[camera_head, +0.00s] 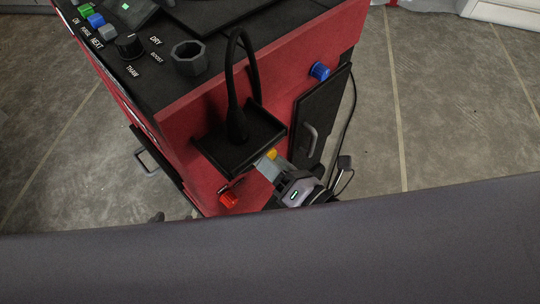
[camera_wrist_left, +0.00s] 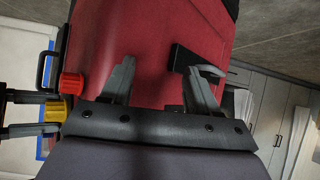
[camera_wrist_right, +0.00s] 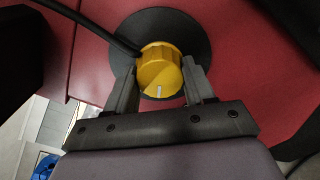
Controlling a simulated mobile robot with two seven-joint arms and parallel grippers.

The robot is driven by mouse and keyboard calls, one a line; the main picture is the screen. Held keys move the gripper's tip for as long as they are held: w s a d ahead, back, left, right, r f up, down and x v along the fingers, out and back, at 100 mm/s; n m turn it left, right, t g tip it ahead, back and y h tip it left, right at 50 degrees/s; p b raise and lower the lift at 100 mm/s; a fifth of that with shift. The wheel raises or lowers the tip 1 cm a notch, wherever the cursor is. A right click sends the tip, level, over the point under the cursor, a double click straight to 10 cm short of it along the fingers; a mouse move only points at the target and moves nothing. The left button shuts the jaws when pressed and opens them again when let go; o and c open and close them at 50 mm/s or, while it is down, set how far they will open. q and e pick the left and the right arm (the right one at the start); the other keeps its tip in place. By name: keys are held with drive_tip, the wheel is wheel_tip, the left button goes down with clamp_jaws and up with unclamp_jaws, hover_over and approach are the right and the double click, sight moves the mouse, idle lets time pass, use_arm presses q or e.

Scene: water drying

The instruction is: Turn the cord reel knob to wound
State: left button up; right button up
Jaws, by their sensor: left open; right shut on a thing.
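The yellow cord reel knob (camera_wrist_right: 160,70) sits on a black round disc (camera_wrist_right: 197,33) on the machine's red face, in the right wrist view. A pale mark on the knob points down in the picture. My right gripper (camera_wrist_right: 160,66) is shut on the knob, a finger at each side.
The red machine (camera_head: 290,50) carries a black tray (camera_head: 262,148) with a hose, a blue knob (camera_head: 319,70), a red knob (camera_head: 229,199) and a black door (camera_head: 318,120) with a handle. A cord hangs at its right. My arm covers the bottom of the head view.

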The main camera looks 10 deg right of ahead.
drive_tip(key=shift+m+p, duration=0.35)
drive_tip(key=shift+m, duration=0.55)
drive_tip(key=o, duration=1)
drive_tip(key=shift+o, duration=0.2)
drive_tip(key=shift+d, duration=0.1)
drive_tip(key=v, duration=0.7)
drive_tip(key=shift+b, duration=0.3)
